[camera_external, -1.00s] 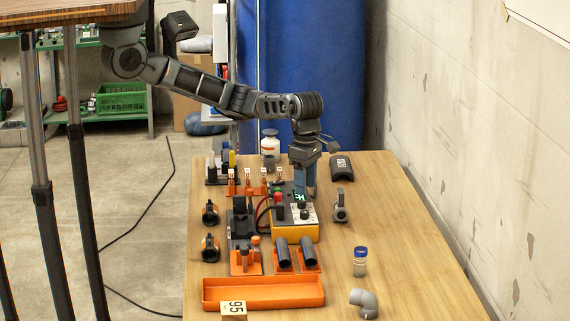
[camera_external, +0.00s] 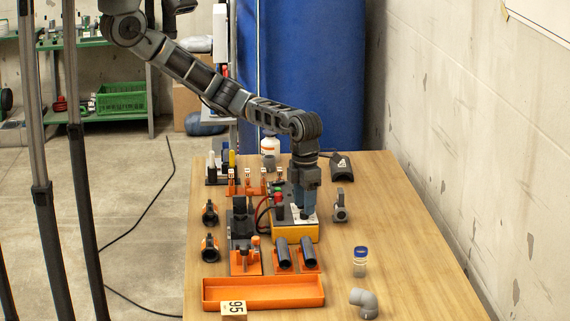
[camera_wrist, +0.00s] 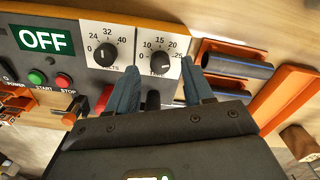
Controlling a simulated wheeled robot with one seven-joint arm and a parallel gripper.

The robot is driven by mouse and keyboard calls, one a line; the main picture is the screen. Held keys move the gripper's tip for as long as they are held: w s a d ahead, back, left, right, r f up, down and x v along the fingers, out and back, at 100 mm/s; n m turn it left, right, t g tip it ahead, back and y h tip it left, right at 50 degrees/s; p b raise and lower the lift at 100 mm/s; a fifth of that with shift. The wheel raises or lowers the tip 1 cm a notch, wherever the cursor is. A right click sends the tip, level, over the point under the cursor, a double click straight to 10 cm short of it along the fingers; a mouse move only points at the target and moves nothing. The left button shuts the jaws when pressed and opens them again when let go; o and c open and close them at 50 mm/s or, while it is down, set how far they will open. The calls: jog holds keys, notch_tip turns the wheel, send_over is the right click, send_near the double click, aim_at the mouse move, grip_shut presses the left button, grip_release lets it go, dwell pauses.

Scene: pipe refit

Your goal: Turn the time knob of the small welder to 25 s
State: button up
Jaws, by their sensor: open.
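The small welder (camera_external: 286,233) is a yellow and grey box on the wooden table. In the wrist view its panel (camera_wrist: 125,50) shows a display (camera_wrist: 40,39) reading OFF, a left knob (camera_wrist: 105,54) with marks 24, 32 and 40, and a black time knob (camera_wrist: 160,62) with marks 10, 15, 20 and 25. The time knob's pointer looks up and slightly left, near 15. My gripper (camera_wrist: 160,84) is open, its blue fingers apart just in front of the time knob, one on each side. In the external view my gripper (camera_external: 303,214) is over the panel and hides the knobs.
Pipe holders with dark pipes (camera_external: 283,253) stand in front of the welder, and an orange tray (camera_external: 263,292) lies at the near edge. A grey valve (camera_external: 341,206) is to the right. A jar (camera_external: 360,261) and grey elbow (camera_external: 364,302) stand at the front right. The table's right side is mostly clear.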

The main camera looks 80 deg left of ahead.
jog(key=shift+f, duration=1)
grip_shut()
